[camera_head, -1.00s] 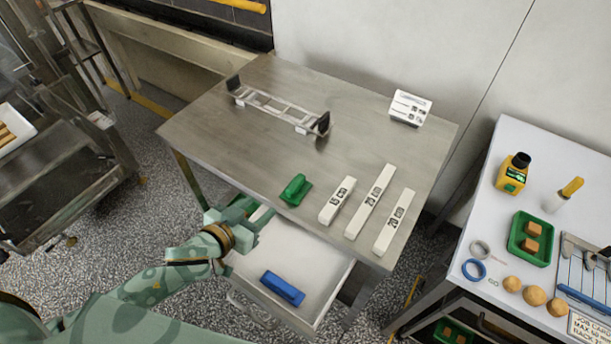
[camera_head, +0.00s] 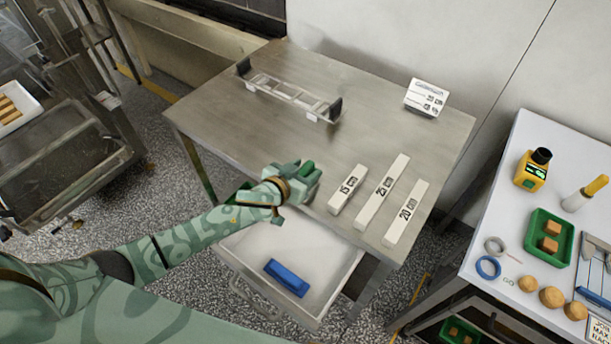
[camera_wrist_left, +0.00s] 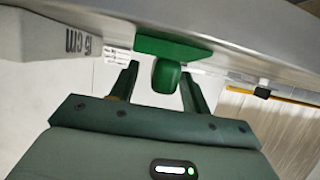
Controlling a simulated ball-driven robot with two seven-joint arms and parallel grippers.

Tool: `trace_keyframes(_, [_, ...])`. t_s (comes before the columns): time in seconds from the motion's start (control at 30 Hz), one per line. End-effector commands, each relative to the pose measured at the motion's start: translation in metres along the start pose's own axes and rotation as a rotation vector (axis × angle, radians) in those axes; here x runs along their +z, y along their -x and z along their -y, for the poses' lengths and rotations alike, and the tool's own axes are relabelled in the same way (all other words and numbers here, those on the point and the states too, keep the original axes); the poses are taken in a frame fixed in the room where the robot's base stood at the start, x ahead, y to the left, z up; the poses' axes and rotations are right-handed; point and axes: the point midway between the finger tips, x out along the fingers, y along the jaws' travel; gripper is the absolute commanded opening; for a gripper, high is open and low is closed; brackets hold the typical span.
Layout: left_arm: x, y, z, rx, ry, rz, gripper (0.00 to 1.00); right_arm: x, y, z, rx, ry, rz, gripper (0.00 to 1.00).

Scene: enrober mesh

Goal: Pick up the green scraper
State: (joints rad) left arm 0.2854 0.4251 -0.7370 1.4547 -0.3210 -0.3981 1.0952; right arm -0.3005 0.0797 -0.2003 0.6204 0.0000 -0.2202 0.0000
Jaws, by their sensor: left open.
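The green scraper (camera_head: 307,168) lies on the metal table near its front edge, mostly hidden behind my left gripper (camera_head: 302,178) in the head view. In the left wrist view the scraper (camera_wrist_left: 168,72) shows its wide part and its rounded handle, with the handle between the two fingers of my left gripper (camera_wrist_left: 160,88). The fingers are open, one on each side of the handle, with a visible gap on both sides. My right gripper is not in view.
White bars marked 15, 25 and 20 cm (camera_head: 347,190) lie just right of the scraper. A metal frame (camera_head: 290,92) and a white card (camera_head: 426,97) stand farther back. Below the front edge an open drawer (camera_head: 330,262) holds a blue object (camera_head: 287,278). The table's middle is clear.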

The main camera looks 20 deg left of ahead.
Motion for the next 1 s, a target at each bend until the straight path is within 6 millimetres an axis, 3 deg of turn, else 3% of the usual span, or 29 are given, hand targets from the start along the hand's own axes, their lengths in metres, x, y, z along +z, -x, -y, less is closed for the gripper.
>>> trace_keyframes(0.23, [-0.001, -0.002, 0.0, 0.0, 0.0, 0.0, 0.45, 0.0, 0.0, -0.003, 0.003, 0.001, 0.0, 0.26])
trace_keyframes(0.4, [0.0, -0.002, 0.0, 0.0, 0.0, 0.0, 0.0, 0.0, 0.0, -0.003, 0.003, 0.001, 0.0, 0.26])
trace_keyframes(0.77, [-0.004, 0.0, 0.001, -0.001, -0.001, 0.0, 0.0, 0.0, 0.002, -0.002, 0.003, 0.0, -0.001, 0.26])
trace_keyframes(1.0, [-0.037, 0.013, 0.001, -0.001, 0.0, -0.004, 0.0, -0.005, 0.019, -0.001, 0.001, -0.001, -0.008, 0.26])
